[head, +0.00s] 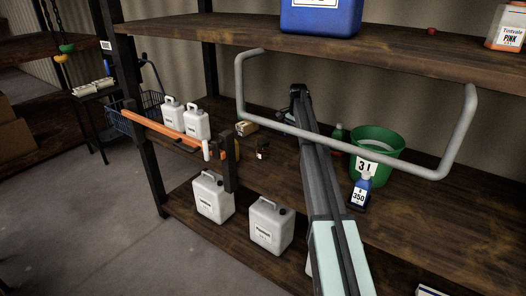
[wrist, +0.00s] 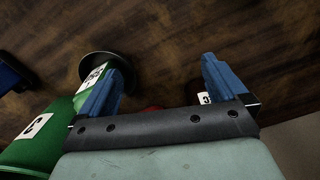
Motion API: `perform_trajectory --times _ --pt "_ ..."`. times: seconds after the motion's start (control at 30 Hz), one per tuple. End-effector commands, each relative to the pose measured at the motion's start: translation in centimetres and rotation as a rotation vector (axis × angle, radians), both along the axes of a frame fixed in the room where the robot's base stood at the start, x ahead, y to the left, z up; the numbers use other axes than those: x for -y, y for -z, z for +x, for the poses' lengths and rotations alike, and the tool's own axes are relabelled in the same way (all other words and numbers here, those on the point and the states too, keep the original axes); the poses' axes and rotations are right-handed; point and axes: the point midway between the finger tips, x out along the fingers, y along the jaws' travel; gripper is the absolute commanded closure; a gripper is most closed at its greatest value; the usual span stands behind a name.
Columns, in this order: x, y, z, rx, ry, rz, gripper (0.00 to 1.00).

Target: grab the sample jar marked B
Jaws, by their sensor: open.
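My gripper (wrist: 158,70) is open in the wrist view, with its two blue fingers apart over dark wood and nothing between the tips. A dark jar with a small white label (wrist: 203,98) is partly hidden behind the right finger. Its mark shows only in part, and I cannot tell whether it is a B. My gripper is hidden behind my arm there.
A green bucket (head: 376,141) and a blue bottle marked 350 (head: 361,190) stand right of my arm. White jugs (head: 196,123) are at the left, with more on the lower shelf (head: 270,226). A grey rail (head: 238,88) crosses under the upper shelf.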

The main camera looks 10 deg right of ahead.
Motion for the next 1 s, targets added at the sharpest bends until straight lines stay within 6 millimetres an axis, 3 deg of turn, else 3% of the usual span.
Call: perform_trajectory --times 0.03,0.1,0.2,0.33,0.5,0.77,1.0 --pt "-2.6 0.5 2.2 -0.002 -0.104 -0.001 0.01" --pt "-5.6 1.2 4.1 -0.004 -0.248 -0.003 0.01" --pt "-9.1 2.1 5.8 -0.008 -0.409 -0.004 0.01" --pt "-11.9 2.7 7.1 -0.010 -0.538 -0.006 0.01" --pt "-13.2 3.4 7.6 -0.011 -0.602 -0.006 0.01" --pt "-13.3 4.9 7.5 -0.011 -0.606 -0.006 0.01" --pt "-13.2 7.8 7.5 -0.011 -0.605 -0.006 0.01"
